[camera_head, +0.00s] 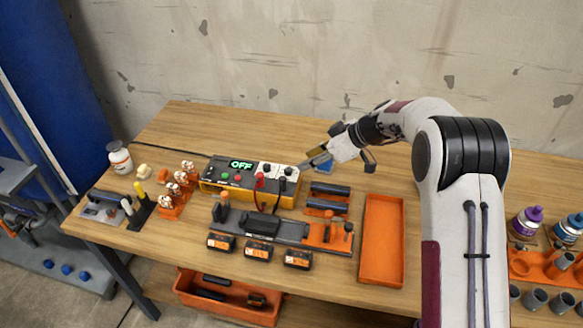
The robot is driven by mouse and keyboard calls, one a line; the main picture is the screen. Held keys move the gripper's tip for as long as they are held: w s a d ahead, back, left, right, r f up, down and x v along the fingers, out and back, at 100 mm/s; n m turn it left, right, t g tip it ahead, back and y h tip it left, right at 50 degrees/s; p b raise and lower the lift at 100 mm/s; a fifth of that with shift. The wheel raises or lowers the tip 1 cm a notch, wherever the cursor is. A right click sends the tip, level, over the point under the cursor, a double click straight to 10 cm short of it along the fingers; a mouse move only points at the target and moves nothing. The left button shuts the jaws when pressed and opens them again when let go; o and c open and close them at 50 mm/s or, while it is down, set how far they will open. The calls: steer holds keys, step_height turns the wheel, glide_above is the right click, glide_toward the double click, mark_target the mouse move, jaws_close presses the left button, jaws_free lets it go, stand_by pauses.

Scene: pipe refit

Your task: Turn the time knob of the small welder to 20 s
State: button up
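The small welder (222,187) is a yellow and black box with a pale top panel, standing near the middle of the table. Its green display (241,164) reads OFF. Two dark knobs sit on the right part of the panel: a left knob (265,168) and a right knob (287,171). Their pointers and scale marks are too small to read, and I cannot tell which is the time knob. My gripper (309,163) is just right of the welder, beside the right knob, pointing left and down. Whether it touches the knob or how far its fingers are apart is unclear.
A clamp rig (268,228) with orange-marked blocks is in front of the welder. Dark pipes (330,190) lie on an orange holder, with an empty orange tray (381,242) to the right. Orange racks stand left.

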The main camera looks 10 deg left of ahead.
mark_target(289, 169)
steer(key=shift+w+a+f, duration=0.2)
steer(key=shift+a+f, duration=0.05)
steer(key=shift+f, duration=0.15)
steer(key=shift+x, duration=3.85)
steer(key=shift+c, duration=0.4)
jaws_close()
